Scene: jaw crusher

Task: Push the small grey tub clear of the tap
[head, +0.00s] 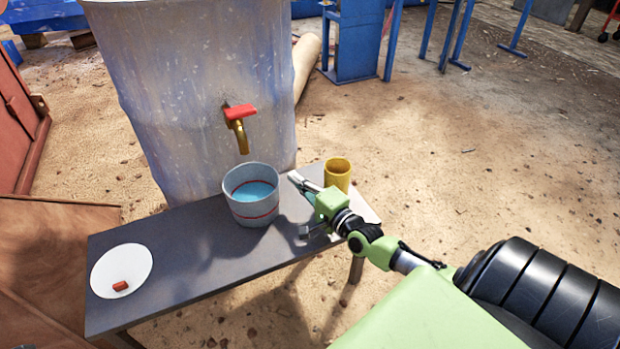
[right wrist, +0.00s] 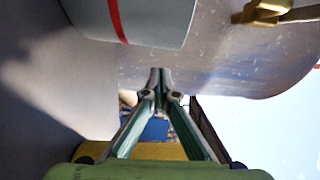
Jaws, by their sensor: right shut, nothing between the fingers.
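The small grey tub (head: 251,208) stands on a dark bench, with blue water inside and a red band around it. The tap (head: 239,125), brass with a red handle, juts from the large barrel just above and slightly left of the tub's middle. My right gripper (head: 293,177) is shut and empty, just right of the tub; I cannot tell whether it touches it. In the right wrist view the closed fingertips (right wrist: 159,72) show below the tub's wall (right wrist: 150,20), and the brass tap (right wrist: 265,10) is at top right. My left gripper is out of view.
A yellow cup (head: 338,176) stands behind my right gripper near the bench's right end. A white dish (head: 121,262) holding a red piece (head: 120,286) lies at the left end. The bench (head: 190,240) is clear between dish and tub. The barrel (head: 190,90) stands behind.

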